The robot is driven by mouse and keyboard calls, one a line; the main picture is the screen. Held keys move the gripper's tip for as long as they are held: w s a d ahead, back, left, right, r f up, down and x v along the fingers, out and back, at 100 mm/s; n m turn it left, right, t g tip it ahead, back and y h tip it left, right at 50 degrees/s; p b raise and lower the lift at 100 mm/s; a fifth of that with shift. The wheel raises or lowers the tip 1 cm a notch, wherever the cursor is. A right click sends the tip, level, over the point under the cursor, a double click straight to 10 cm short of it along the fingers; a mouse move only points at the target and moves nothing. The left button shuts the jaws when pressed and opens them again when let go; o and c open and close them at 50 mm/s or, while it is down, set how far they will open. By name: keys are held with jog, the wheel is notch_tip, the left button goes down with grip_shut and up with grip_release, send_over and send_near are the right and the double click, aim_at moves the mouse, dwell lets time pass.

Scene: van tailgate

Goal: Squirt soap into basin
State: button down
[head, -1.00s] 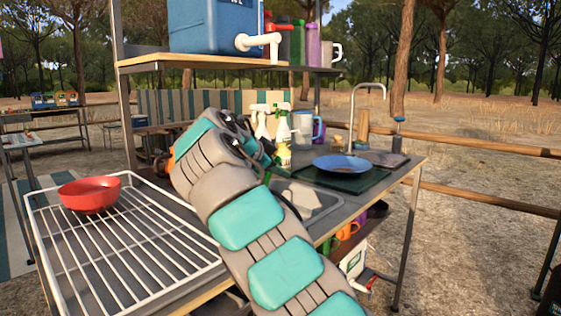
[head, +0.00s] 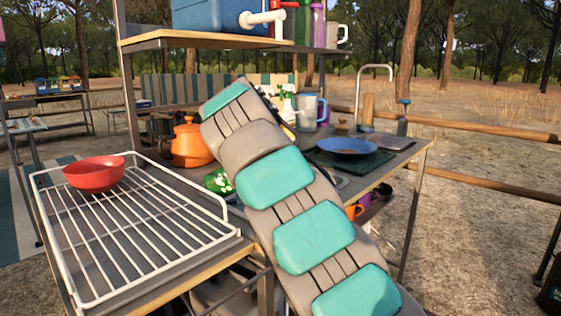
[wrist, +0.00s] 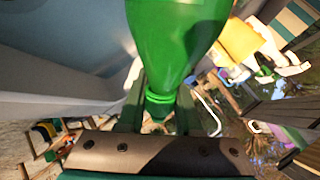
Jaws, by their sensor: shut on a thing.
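A green bottle (wrist: 175,40) is between the fingers of my gripper (wrist: 158,105) in the wrist view. The gripper is shut on it near its narrow neck, and the wide body fills the top of the picture. In the head view a green thing with pale marks (head: 218,182) shows beside my arm, low over the counter; it looks like the same bottle, tilted. My arm hides the gripper there. The basin is mostly behind my arm; only a sliver of its rim (head: 341,182) shows. Whether soap is coming out cannot be seen.
A red bowl (head: 95,173) sits on the white wire rack (head: 150,250) at left. An orange pot (head: 189,145) stands behind. A blue plate (head: 347,146) lies on a green mat at right, near the tap (head: 374,68). A shelf (head: 210,42) overhangs the counter's back.

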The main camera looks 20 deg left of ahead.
jog(key=shift+s+a+r+m+g+y+b, duration=0.1)
jog(key=shift+a+r+m+g+y+b, duration=0.2)
jog(key=shift+m+g+y+b, duration=0.45)
jog(key=shift+s+a+r+m+g+y+b, duration=0.15)
jog(key=shift+a+m+g+y+b, duration=0.2)
jog(key=shift+y, duration=0.7)
jog(key=shift+d, duration=0.1)
